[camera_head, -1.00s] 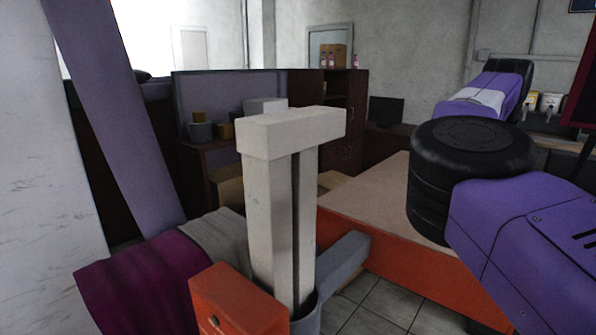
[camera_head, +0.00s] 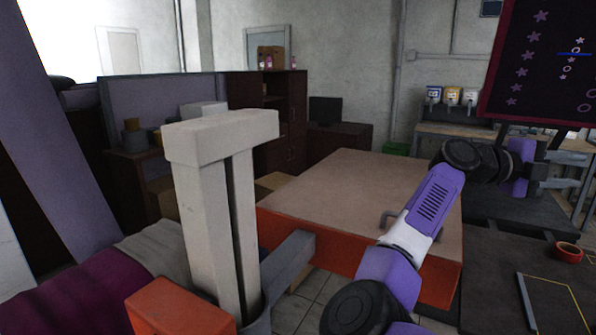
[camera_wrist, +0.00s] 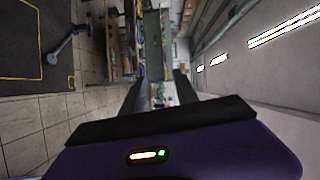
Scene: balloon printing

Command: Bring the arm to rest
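My purple arm with black joints (camera_head: 425,215) reaches up and to the right in the head view, above the right side of the red-sided table. My gripper (camera_head: 562,175) is at its end at the right, in front of the workbench, small and dark there. In the wrist view my gripper (camera_wrist: 161,76) shows two dark fingers spread apart with nothing between them. The view between the fingers is a sideways, blurred look along the room.
A red-sided table (camera_head: 360,190) stands below the arm. A red tape roll (camera_head: 567,252) lies on a dark surface at the lower right. A pale post (camera_head: 205,220) stands at the left front.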

